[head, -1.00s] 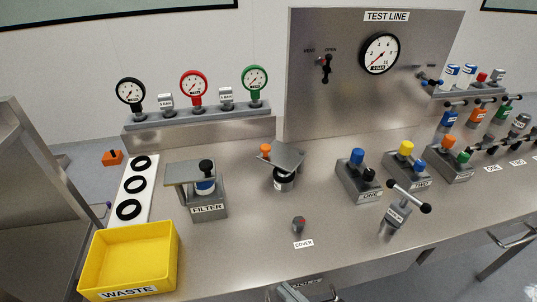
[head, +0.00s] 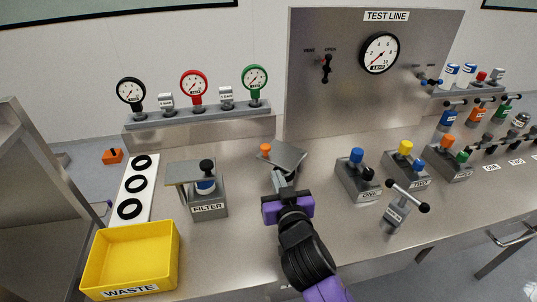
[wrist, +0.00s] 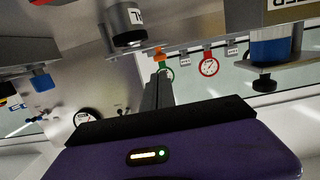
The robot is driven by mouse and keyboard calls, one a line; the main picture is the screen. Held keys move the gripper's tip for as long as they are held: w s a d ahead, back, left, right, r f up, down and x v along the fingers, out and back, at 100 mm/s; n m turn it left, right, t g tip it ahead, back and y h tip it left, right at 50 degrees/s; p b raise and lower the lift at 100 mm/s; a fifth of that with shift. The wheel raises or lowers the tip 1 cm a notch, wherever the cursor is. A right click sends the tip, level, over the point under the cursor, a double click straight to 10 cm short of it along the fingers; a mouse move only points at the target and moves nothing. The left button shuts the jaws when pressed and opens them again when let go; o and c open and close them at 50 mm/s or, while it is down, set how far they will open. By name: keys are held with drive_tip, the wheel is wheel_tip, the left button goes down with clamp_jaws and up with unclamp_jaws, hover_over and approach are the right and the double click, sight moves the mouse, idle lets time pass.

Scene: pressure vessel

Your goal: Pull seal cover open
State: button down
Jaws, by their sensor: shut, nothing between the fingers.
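The seal cover is a flat grey plate (head: 289,156) over a small round vessel at the middle of the bench. An orange knob (head: 265,149) shows at its left edge. In the wrist view an orange knob (wrist: 159,55) sits just beyond the fingertips, beside the dark vessel body (wrist: 127,18). My gripper (head: 280,178) is in front of the cover with its narrow fingers shut and empty. The fingers also show in the wrist view (wrist: 158,88). My gripper hides most of the vessel; I cannot tell whether the fingertips touch anything.
The filter stand (head: 206,204) is to the left, with the yellow waste bin (head: 130,262) in front of it. Block ONE (head: 357,182) and a black-knobbed lever (head: 401,205) stand to the right. The gauge shelf (head: 198,117) is behind. Bare bench lies between.

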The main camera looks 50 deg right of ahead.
sight(266, 150)
drive_tip(key=p+x, duration=0.3)
drive_tip(key=x, duration=0.8)
drive_tip(key=shift+w+d, duration=0.1)
drive_tip(key=shift+w, duration=0.1)
drive_tip(key=shift+w+b, duration=0.15)
drive_tip(key=shift+b, duration=0.15)
